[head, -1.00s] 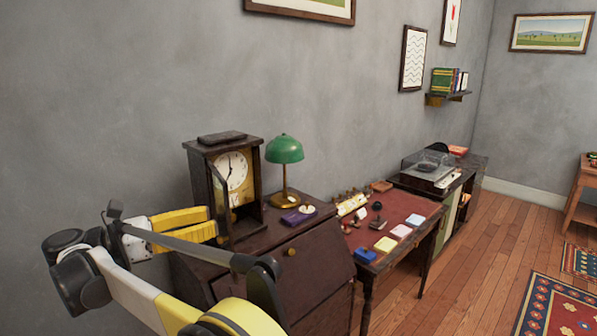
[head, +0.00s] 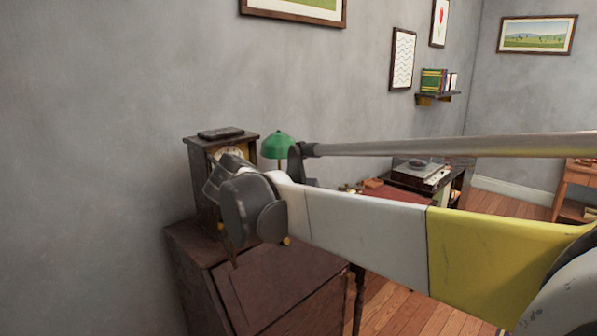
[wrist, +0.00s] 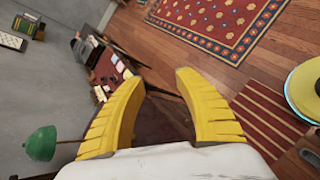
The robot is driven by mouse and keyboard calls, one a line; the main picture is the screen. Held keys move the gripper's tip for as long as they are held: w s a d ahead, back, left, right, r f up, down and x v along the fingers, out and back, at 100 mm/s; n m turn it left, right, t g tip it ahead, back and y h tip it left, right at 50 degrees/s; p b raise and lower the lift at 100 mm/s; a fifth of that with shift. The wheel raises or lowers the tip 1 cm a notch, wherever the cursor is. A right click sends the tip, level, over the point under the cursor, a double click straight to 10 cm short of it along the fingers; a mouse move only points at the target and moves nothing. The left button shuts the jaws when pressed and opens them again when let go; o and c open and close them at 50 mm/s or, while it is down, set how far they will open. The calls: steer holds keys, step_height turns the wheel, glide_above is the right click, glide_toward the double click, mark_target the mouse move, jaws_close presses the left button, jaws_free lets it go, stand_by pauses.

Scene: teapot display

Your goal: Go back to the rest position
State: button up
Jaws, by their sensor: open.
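My gripper (wrist: 160,105) shows in the wrist view as two yellow ribbed fingers, spread apart with nothing between them. In that view it points down across the room, with the floor and the red-topped desk beyond it. In the head view my arm stretches across the right half of the picture, and the gripper itself is not visible there. The arm's grey end joint is in front of the wooden clock (head: 202,165), hiding much of its face.
The lamp also shows in the wrist view (wrist: 41,143). A turntable cabinet (head: 425,175) stands farther back. A patterned rug (wrist: 222,22) lies on open floor.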

steer(key=s+d+f+m+g+y, duration=0.1)
steer(key=s+d+f+m+y, duration=0.4)
steer(key=s+d, duration=0.5)
steer(key=s+d+f+m+t+y+b, duration=0.1)
steer(key=s+f+m+y, duration=0.3)
steer(key=s+f+m, duration=0.6)
steer(key=s+d+m+t, duration=0.1)
steer(key=s+m, duration=0.1)
steer(key=shift+s, duration=0.35)
steer(key=shift+d+f, duration=0.1)
steer(key=shift+f, duration=0.05)
stand_by(1.2)
